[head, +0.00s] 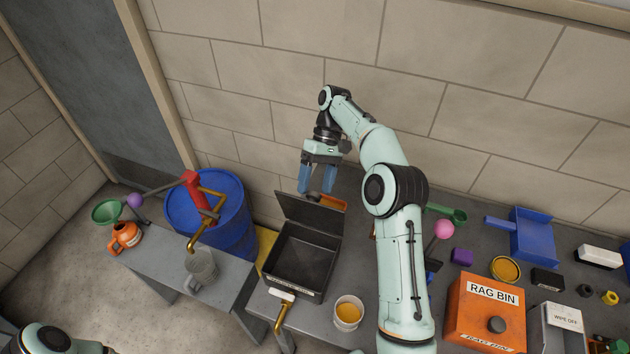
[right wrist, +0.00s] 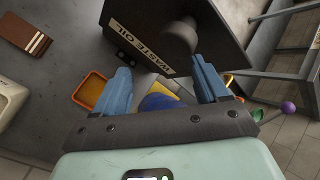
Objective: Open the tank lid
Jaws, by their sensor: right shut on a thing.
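The tank (head: 298,258) is a dark open-topped box on the bench, with a label and a brass tap on its front. Its lid (head: 310,217) is raised and leans up at the back edge, so the dark inside shows. In the right wrist view the lid (right wrist: 150,18) bears the words WASTE OIL, and the knob (right wrist: 180,38) shows by the blue fingers. My left gripper is outside the views.
An orange tray (head: 335,203) lies behind the lid. A white cup (head: 347,314) with amber liquid stands right of the tank. A blue drum (head: 232,232) with a red pump and a clear jug (head: 203,266) are to the left. A rag bin (head: 485,312) stands at the right.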

